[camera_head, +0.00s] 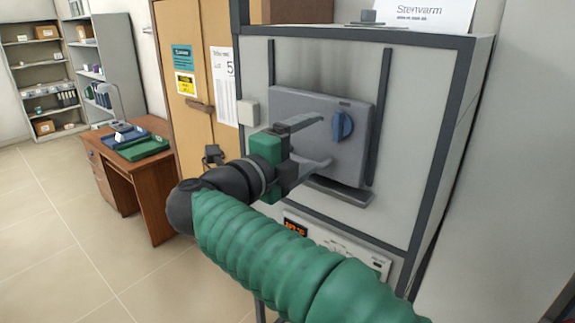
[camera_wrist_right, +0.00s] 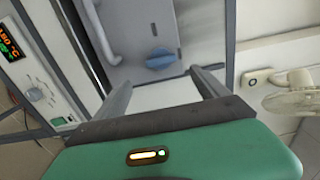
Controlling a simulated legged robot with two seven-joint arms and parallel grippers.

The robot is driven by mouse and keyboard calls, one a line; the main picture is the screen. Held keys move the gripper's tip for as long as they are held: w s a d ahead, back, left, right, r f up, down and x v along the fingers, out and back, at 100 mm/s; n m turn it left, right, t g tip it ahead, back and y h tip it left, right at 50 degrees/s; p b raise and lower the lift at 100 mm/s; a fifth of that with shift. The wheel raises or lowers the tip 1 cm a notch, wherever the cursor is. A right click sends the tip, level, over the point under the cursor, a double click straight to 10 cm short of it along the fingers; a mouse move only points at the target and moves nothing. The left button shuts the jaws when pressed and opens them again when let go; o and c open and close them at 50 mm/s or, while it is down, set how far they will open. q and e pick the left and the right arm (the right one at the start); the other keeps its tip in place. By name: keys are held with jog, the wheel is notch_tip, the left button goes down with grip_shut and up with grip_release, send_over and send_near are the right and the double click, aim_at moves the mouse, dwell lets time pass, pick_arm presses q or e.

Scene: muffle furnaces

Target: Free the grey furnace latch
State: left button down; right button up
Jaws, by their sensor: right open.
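The grey furnace door (camera_head: 305,105) is closed on the front of a light grey furnace with a dark frame. A blue turn latch (camera_head: 342,126) sits on the door's upper right; it also shows in the right wrist view (camera_wrist_right: 160,60), ahead of the fingers. My right gripper (camera_head: 322,140) is open and empty in front of the door. Its two fingers point toward the blue latch, just left of it in the head view. In the wrist view the gripper (camera_wrist_right: 161,84) shows no contact with the latch. My left gripper is out of view.
A control panel with a lit display (camera_head: 296,228) is below the door, partly behind my arm. A small white box (camera_head: 249,113) is fixed left of the door. A wooden desk (camera_head: 150,180) and a wooden cabinet (camera_head: 205,50) stand to the left.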

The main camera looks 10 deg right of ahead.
jog(key=v, duration=0.7)
jog(key=shift+b, duration=0.4)
jog(key=shift+d, duration=0.1)
jog(key=w+a+f+n+t+y, duration=0.3)
jog(key=w+f+n+t+y, duration=0.65)
jog(key=n, duration=0.75)
notch_tip(320, 180, down, 13)
jog(key=d+n+g+y, duration=0.1)
jog(key=n+g+y, duration=0.4)
jog(key=n+y, duration=0.1)
jog(key=s+d+f+n+g, duration=0.2)
jog(key=s+f+g, duration=0.15)
jog(key=f, duration=0.25)
jog(key=s+d+f+n+g, duration=0.1)
jog(key=s+d+f+g, duration=0.1)
jog(key=s+f, duration=0.4)
jog(key=s+d+f+n+g, duration=0.1)
jog(key=s+d+f+g, duration=0.2)
jog(key=s+f, duration=0.3)
jog(key=s+d+f+n+g+h, duration=0.1)
jog(key=s+d+f+g, duration=0.3)
jog(key=s+f, duration=0.3)
jog(key=s, duration=0.5)
jog(key=shift+s+f, duration=0.3)
